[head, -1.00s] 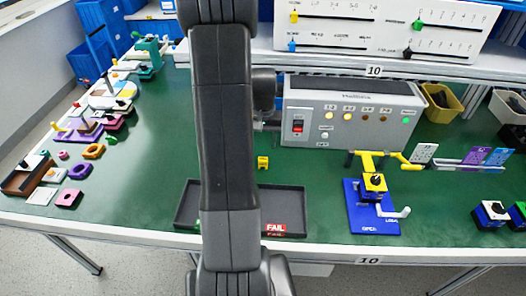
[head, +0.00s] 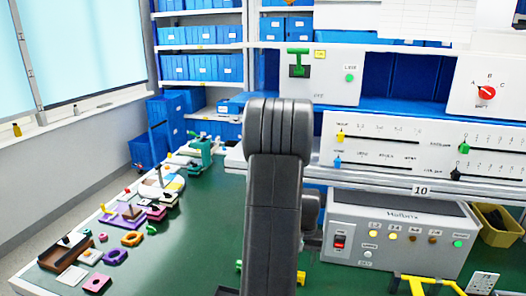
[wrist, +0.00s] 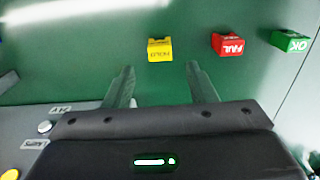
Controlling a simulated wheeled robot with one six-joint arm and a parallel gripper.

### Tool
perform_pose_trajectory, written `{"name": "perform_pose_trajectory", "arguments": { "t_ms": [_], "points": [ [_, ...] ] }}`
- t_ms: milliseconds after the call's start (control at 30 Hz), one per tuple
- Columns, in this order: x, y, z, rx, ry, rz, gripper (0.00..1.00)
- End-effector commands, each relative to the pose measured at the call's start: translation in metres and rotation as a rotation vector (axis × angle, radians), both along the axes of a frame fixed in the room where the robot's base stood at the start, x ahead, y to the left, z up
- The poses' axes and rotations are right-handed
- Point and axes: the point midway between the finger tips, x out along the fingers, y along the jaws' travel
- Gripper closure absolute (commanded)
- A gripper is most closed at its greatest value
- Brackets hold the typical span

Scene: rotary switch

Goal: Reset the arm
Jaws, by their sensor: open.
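My gripper (wrist: 160,68) shows in the wrist view with its two fingers apart and nothing between them. It faces the green table surface. A yellow HOLD block (wrist: 160,49) lies just beyond the fingertips, apart from them. In the head view my black arm stands upright in the middle and hides part of the bench; the gripper itself is not visible there. A red rotary knob (head: 486,93) with A, B and C marks sits on a white panel (head: 462,104) at the upper right.
A red FAIL block (wrist: 228,44) and a green OK block (wrist: 289,41) lie right of the HOLD block. A grey button box (head: 395,240) stands right of my arm. Slider panels (head: 380,130) are behind it. Colored parts (head: 125,239) lie at the left.

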Motion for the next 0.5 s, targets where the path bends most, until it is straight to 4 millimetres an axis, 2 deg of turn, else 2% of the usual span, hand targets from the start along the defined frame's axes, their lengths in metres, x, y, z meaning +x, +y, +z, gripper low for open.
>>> {"name": "perform_pose_trajectory", "arguments": {
  "t_ms": [100,467,500],
  "points": [
    [-0.001,0.000,-0.023,0.000,0.005,0.000,0.49],
    [-0.001,0.000,-0.082,0.001,0.004,0.000,0.49],
    [0.000,0.000,-0.077,0.000,-0.001,0.000,0.49]
  ]
}}
